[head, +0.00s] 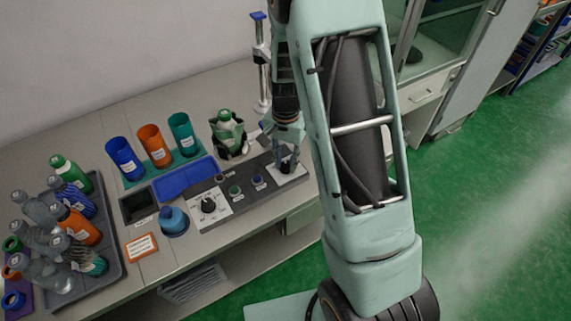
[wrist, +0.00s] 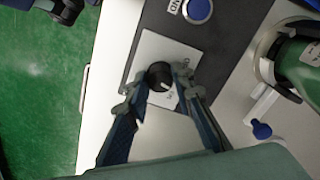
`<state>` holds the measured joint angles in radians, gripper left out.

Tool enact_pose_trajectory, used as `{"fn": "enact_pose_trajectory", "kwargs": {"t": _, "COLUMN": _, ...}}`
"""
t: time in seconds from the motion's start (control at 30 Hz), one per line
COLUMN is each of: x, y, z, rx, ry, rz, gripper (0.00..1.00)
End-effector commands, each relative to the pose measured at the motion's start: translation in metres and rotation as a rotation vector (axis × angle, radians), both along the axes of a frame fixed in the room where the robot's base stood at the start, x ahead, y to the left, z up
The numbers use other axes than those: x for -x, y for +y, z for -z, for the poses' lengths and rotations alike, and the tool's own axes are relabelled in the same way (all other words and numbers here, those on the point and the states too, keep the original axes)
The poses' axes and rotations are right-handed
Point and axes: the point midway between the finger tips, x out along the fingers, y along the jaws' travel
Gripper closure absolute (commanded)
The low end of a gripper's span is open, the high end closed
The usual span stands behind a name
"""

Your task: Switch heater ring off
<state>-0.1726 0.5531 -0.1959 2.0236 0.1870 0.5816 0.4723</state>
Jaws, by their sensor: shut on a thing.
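A small black rotary knob (wrist: 159,74) with a white pointer mark sits on a white plate (wrist: 143,60) at the right end of the dark control panel (head: 240,193). My gripper (wrist: 159,87) is shut on this knob, one finger on each side. In the head view my gripper (head: 288,162) points down at the same plate (head: 292,176), and its fingers partly hide the knob. The plate's lettering is too small and too covered to read. A green bottle (head: 226,125) stands in a dark holder behind the panel; it also shows in the wrist view (wrist: 300,68).
Several cups and a blue tray (head: 185,179) stand left of the bottle. A crate (head: 117,260) of bottles is far left. A metal post (head: 262,65) rises behind.

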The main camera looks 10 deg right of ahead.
Motion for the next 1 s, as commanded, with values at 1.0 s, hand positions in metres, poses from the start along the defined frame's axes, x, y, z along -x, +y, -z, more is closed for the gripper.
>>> {"fn": "enact_pose_trajectory", "kwargs": {"t": 1.0, "x": 0.0, "y": -0.0029, "z": 0.0, "rx": 0.0, "ry": -0.001, "rz": -0.905, "gripper": 1.0}}
